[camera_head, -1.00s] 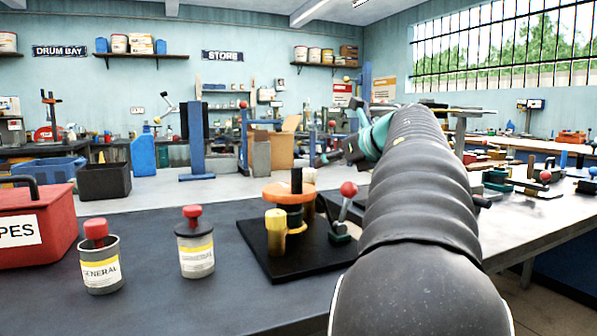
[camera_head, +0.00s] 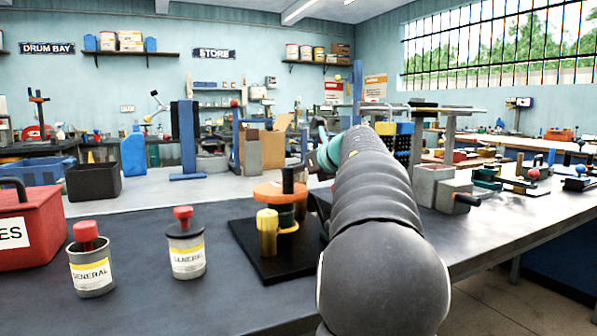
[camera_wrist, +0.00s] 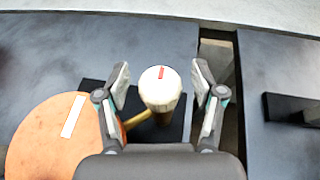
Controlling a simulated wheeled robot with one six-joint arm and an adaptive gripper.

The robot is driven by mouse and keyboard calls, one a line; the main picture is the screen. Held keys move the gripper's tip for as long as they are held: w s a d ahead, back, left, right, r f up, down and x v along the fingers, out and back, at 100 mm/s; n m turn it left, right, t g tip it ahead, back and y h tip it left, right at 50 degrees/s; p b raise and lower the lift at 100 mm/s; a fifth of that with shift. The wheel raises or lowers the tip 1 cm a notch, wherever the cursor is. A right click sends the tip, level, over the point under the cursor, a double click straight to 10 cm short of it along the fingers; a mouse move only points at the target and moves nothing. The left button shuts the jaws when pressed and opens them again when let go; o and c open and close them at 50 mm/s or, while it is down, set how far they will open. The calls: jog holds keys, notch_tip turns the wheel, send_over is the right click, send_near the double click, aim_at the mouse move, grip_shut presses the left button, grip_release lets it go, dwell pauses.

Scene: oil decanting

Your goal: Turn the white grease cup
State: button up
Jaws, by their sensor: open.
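The white grease cup (camera_wrist: 160,88) shows in the wrist view as a cream-white round top with a short red mark on it. Its tan body reaches down below the top. My gripper (camera_wrist: 161,73) is open, with one finger to the left of the cup and one to the right. Gaps show on both sides, so neither finger appears to touch it. The depth of the fingers relative to the cup is hard to tell. In the head view I cannot make out the cup clearly, and my arm covers that side of the black base plate (camera_head: 256,255).
An orange disc (camera_wrist: 45,140) with a white stripe lies left of the cup; the head view shows it too (camera_head: 278,191). A yellow post (camera_head: 267,232) stands before it. Two labelled cans (camera_head: 90,268) (camera_head: 187,255) and a red box (camera_head: 30,230) stand left.

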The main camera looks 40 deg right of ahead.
jog(key=c, duration=1.2)
jog(key=shift+o, duration=0.2)
jog(key=shift+a+m+g+h, duration=0.1)
jog(key=shift+m+g+h, duration=0.2)
jog(key=shift+m+h, duration=1)
jog(key=shift+f+m+g+h, duration=0.15)
jog(key=shift+m+g+h, duration=0.25)
jog(key=shift+m+h, duration=0.65)
jog(key=shift+h, duration=0.25)
jog(key=o, duration=1.2)
jog(key=shift+c, duration=0.2)
